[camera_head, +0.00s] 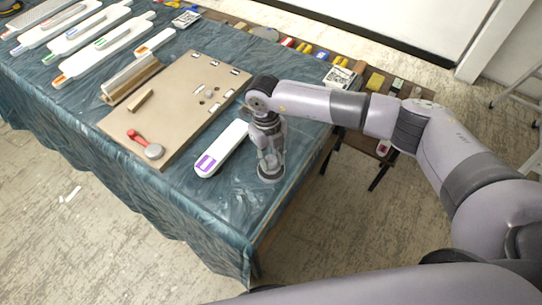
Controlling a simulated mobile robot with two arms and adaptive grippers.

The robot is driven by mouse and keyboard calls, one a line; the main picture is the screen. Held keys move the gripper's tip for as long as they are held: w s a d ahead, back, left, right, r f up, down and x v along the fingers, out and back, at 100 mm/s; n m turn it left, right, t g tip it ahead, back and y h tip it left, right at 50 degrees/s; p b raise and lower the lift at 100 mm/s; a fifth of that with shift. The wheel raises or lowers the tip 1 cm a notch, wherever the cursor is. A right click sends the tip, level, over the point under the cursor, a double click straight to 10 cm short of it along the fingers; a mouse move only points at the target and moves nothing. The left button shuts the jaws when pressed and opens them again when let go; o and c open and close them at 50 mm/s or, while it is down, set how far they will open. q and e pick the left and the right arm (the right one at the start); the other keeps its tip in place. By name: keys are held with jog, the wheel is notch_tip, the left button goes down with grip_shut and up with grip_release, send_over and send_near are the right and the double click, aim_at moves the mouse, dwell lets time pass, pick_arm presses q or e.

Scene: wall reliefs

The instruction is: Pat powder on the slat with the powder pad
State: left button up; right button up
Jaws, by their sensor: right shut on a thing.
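My right gripper (269,154) points straight down over the near right corner of the table. It is shut on a round grey pad (271,174), which looks like the powder pad and is at or just above the cloth; I cannot tell if it touches. A long white bar with a purple label (226,147) lies just left of the gripper, apart from the pad. Which piece is the task's slat is not certain. My left gripper is not in view.
Several white bars (105,50) fill the far left. A narrow bench with small items (375,82) runs behind. The blue cloth's near edge is close.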

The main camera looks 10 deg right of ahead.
aim_at(271, 159)
jog(key=shift+f+b, duration=0.45)
jog(key=shift+f, duration=0.05)
dwell(0.8)
jog(key=shift+f, duration=0.1)
dwell(1.0)
jog(key=shift+r+p, duration=2)
jog(key=shift+r, duration=1.5)
jog(key=shift+r, duration=0.1)
